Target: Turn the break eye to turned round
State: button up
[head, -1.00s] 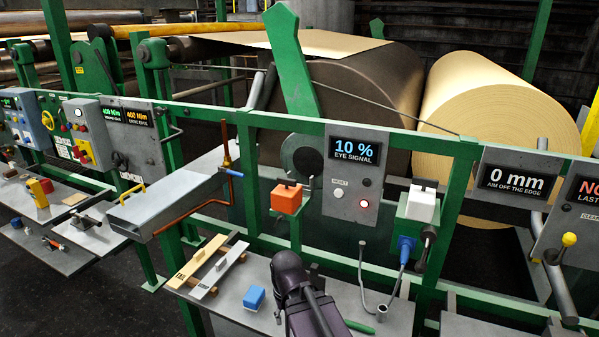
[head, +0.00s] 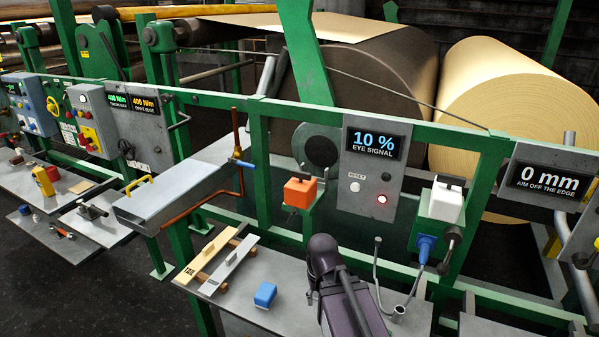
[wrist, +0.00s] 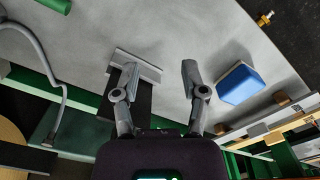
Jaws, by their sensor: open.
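A white box with a dark handle (head: 441,200) sits on a bracket to the panel's right, above a blue plug with a cable. I cannot tell which of the two boxes is the break eye. In the wrist view my gripper (wrist: 160,80) is open and empty, its fingers spread over the grey shelf. Neither box is between them. In the head view my arm hides the fingers.
A blue block (head: 265,294) lies on the shelf left of my arm; it also shows in the wrist view (wrist: 240,83). Two handled boards (head: 228,265) lie further left. A bent grey rod (head: 379,270) stands right of my arm. The green rail (head: 270,107) runs behind.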

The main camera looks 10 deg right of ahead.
jog(key=w+r+n+p, duration=0.5)
jog(key=w+r+p, duration=0.9)
jog(key=r+p, duration=0.4)
jog(key=w+r+n+p, duration=0.5)
jog(key=w+r+p, duration=1)
jog(key=r+p, duration=0.4)
jog(key=shift+d+r+n, duration=0.15)
jog(key=shift+d+n, duration=0.15)
jog(key=shift+n, duration=0.1)
jog(key=shift+f, duration=0.2)
jog(key=b, duration=1.4)
send_near(301, 186)
jog(key=f, duration=0.2)
jog(key=w+f, duration=0.1)
jog(key=f, duration=0.1)
jog(key=w+f, duration=0.1)
jog(key=f, duration=0.1)
jog(key=shift+w+d, duration=0.2)
jog(key=shift+w, duration=0.05)
jog(key=shift+f, duration=0.1)
jog(key=shift+c, duration=0.2)
grip_shut()
